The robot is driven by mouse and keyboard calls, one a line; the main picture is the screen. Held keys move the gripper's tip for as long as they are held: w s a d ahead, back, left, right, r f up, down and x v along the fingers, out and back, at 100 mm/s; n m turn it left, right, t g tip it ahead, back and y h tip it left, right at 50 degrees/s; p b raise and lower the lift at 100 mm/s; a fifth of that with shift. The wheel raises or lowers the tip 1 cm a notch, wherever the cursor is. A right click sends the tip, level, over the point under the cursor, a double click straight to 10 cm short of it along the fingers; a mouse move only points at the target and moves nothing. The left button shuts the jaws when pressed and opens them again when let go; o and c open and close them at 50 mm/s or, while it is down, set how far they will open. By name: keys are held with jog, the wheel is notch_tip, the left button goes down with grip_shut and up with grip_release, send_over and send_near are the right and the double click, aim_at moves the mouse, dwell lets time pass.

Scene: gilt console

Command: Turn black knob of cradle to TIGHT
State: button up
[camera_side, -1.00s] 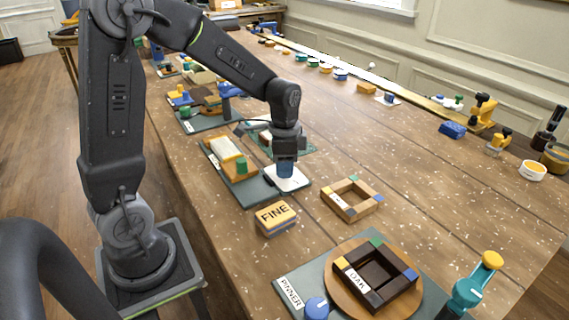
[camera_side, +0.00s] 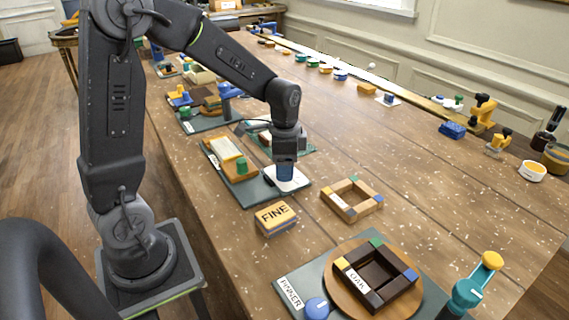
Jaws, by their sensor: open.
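My gripper (camera_side: 285,158) points down over a white plate (camera_side: 298,184) at the edge of a dark green mat. A small blue piece shows just under the gripper, against the plate; I cannot tell whether it is part of the fingers or a separate part. The fingertips and what lies directly beneath them are too small and covered to make out. Left of the gripper is a wooden holder (camera_side: 222,170) with a pale bar and a green knob (camera_side: 242,165), possibly the cradle. I cannot make out a black knob or a TIGHT mark; they may be hidden by the gripper.
A FINE block (camera_side: 276,217) and an open wooden frame (camera_side: 340,206) stand nearer the camera. In front is a dark OAK frame (camera_side: 366,292) on a round board, beside a blue knob (camera_side: 316,307). A teal and yellow tool (camera_side: 470,290) stands right.

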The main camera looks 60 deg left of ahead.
notch_tip(320, 180, up, 14)
dwell(0.6)
jog(key=s+d+n+t, duration=0.2)
jog(key=s+d+n, duration=0.1)
jog(key=s, duration=0.4)
jog(key=s+d+f+n+t, duration=0.1)
jog(key=s+d+n+t, duration=0.2)
jog(key=s+d, duration=0.2)
jog(key=s, duration=0.2)
jog(key=shift+s+d+f+t, duration=0.15)
jog(key=shift+s+d+t, duration=0.15)
jog(key=shift+s+d, duration=0.1)
